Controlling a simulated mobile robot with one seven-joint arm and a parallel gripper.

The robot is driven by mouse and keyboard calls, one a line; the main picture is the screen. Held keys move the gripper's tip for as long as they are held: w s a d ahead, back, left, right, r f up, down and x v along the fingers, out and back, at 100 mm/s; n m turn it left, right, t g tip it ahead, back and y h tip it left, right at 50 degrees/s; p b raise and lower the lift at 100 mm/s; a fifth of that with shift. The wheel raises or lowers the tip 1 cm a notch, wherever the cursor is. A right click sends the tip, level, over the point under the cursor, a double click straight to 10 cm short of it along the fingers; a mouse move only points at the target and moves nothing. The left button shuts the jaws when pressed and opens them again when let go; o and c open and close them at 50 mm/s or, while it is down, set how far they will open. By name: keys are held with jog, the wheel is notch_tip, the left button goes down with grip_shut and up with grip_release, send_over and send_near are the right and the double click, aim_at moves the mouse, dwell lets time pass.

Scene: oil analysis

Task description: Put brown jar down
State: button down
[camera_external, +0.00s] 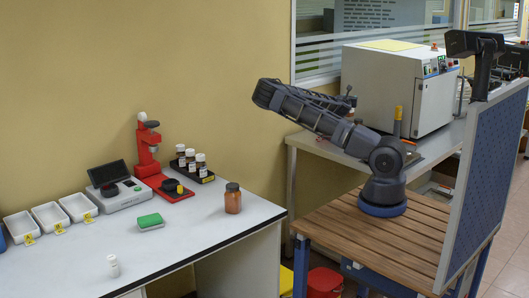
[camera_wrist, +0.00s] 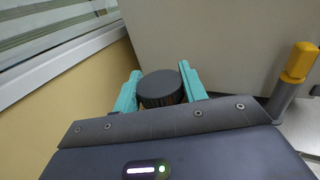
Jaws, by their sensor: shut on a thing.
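My gripper (camera_wrist: 159,74) shows in the wrist view with two teal fingers closed on both sides of a jar with a dark ridged cap (camera_wrist: 160,90). Only the cap and a sliver of brownish body below it show; the rest is hidden by my wrist. In the external view my arm folds back towards the white machine, and the gripper end is mostly hidden behind my own links.
A white machine (camera_external: 392,90) stands on the grey bench behind my arm, near a yellow-topped post (camera_external: 397,113). The white table holds a red stand (camera_external: 148,150), several small bottles (camera_external: 190,160), a scale (camera_external: 122,195), a green sponge (camera_external: 150,220) and white trays (camera_external: 50,215). Its front right is clear.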

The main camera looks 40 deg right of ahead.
jog(key=shift+r, duration=2.65)
jog(key=r, duration=0.4)
jog(key=shift+w+a+r, duration=0.3)
jog(key=shift+a+r, duration=0.05)
jog(key=w+a+n+t+y, duration=0.1)
jog(key=w+a+t, duration=0.1)
jog(key=w+a, duration=0.5)
jog(key=w+a+n+t+y, duration=0.2)
jog(key=w+a, duration=0.1)
jog(key=a, duration=0.8)
jog(key=w+a+n+t+y, duration=0.15)
jog(key=w+a, duration=0.35)
jog(key=a, duration=0.5)
jog(key=w+a+n+t+y, duration=0.2)
jog(key=a+n+t+y, duration=0.3)
jog(key=a, duration=2.8)
jog(key=s+a+n+y, duration=0.2)
jog(key=s+a+y, duration=0.3)
jog(key=a, duration=1)
jog(key=s+a+n+y, duration=0.25)
jog(key=s+a, duration=0.45)
jog(key=a, duration=0.9)
jog(key=s+a+n+g+y, duration=0.2)
jog(key=s+a+n+y, duration=0.35)
jog(key=s+a, duration=1.8)
notch_tip(320, 180, down, 20)
jog(key=d+m+y, duration=0.1)
jog(key=d, duration=0.1)
jog(key=shift+s, duration=0.45)
